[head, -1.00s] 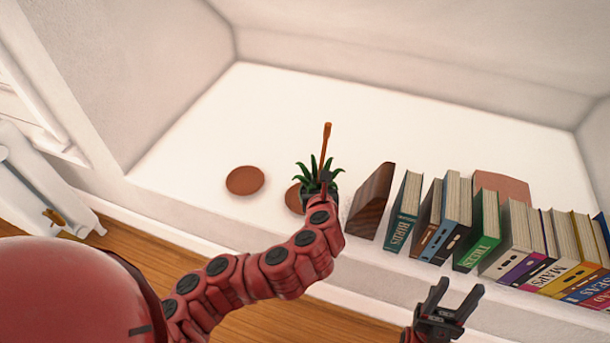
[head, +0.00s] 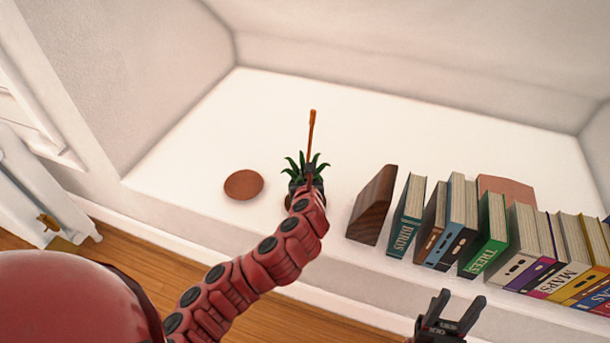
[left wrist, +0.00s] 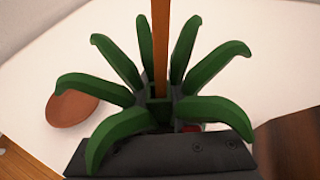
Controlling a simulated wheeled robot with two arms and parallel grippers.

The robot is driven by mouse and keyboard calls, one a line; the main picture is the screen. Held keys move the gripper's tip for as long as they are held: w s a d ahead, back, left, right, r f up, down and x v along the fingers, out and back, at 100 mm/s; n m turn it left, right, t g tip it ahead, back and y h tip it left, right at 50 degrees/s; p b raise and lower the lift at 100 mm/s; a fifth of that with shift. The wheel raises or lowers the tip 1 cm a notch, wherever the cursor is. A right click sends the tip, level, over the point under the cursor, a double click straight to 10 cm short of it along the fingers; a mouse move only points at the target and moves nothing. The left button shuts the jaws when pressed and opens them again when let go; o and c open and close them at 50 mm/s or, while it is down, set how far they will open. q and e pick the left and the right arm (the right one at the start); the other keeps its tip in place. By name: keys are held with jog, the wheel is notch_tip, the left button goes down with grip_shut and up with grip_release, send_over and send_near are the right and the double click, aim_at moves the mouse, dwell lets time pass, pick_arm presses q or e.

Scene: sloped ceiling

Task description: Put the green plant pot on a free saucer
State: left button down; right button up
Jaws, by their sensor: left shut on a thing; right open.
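The potted plant has spiky green leaves (head: 293,167) and a thin orange-brown stick (head: 311,135) standing up from it. My left gripper (head: 306,186) is shut on its pot, which the gripper and leaves mostly hide; the colour is hard to tell. In the left wrist view the leaves (left wrist: 118,62) spread around the stick (left wrist: 160,45). A bare brown saucer (head: 243,185) lies to the left of the plant and also shows in the left wrist view (left wrist: 72,108). A second saucer is hidden behind the plant and arm. My right gripper (head: 452,306) is open and empty at the lower right.
A dark wooden wedge (head: 373,207) stands right of the plant, at the left end of a row of books (head: 487,236). A flat reddish-brown item (head: 508,190) shows behind the books. The white ledge (head: 330,115) is clear at the back.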

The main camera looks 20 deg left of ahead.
pick_arm(q)
jog(key=c, duration=0.7)
grip_release()
